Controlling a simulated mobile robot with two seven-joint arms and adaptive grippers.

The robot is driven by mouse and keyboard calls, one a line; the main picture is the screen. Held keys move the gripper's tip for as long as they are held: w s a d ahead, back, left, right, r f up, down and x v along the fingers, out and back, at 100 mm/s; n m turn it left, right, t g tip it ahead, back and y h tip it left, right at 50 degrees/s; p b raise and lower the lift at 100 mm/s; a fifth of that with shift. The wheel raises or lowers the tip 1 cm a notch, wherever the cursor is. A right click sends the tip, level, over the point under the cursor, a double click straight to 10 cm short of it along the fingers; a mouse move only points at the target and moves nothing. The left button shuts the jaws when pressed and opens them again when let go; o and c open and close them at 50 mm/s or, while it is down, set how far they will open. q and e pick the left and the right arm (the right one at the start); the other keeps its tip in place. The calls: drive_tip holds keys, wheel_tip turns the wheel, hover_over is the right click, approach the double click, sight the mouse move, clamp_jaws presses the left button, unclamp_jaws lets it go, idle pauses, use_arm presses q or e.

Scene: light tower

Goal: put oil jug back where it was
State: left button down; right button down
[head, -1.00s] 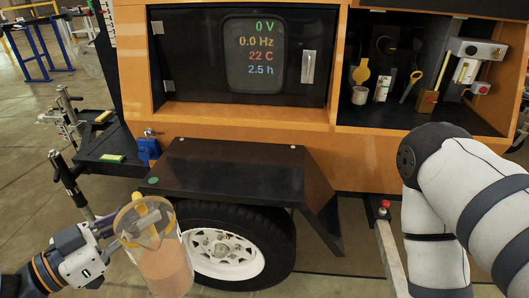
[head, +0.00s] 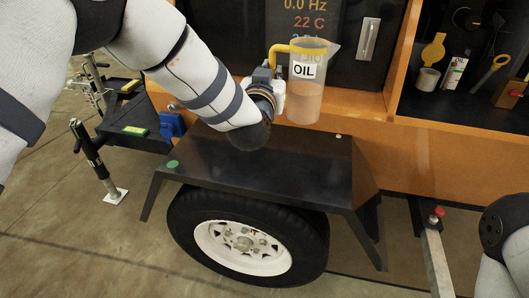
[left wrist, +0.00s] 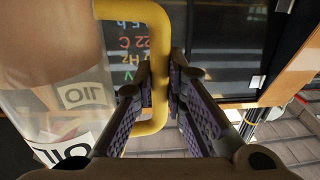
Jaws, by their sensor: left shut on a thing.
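The oil jug (head: 306,100) is a clear upright container with a yellow handle, a white OIL label and brownish liquid inside. In the head view it is in front of the display panel, above the far edge of the black fender (head: 270,160). My left gripper (head: 280,80) is at the jug's left side, shut on its yellow handle. In the left wrist view the fingers (left wrist: 161,85) close around the yellow handle (left wrist: 160,112), with the jug body (left wrist: 60,90) to the left. My right gripper is out of view.
The orange housing has a dark display panel (head: 345,30) behind the jug. An open compartment at the upper right holds a yellow item (head: 433,48), a wooden block (head: 508,92) and other tools. The fender top is mostly clear, with a green spot (head: 172,164). A wheel (head: 243,245) is below.

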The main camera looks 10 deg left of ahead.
use_arm(q)
drive_tip(key=d, duration=0.1)
drive_tip(key=d+n+y, duration=0.1)
drive_tip(key=d+y, duration=0.1)
drive_tip(key=shift+w+d+f+b, duration=0.15)
drive_tip(key=shift+d+f+b, duration=0.1)
drive_tip(key=shift+b, duration=0.1)
drive_tip(key=a+f, duration=1.2)
drive_tip(key=a, duration=0.2)
drive_tip(key=shift+s+f+n+y+b, duration=0.3)
drive_tip(key=shift+f, duration=0.1)
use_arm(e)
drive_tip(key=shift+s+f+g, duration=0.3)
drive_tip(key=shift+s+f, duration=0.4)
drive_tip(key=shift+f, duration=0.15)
use_arm(q)
drive_tip(key=shift+f, duration=0.15)
drive_tip(key=c, duration=1.8)
unclamp_jaws()
drive_tip(key=shift+f, duration=0.1)
drive_tip(key=shift+c, duration=0.2)
drive_tip(key=shift+o, duration=1)
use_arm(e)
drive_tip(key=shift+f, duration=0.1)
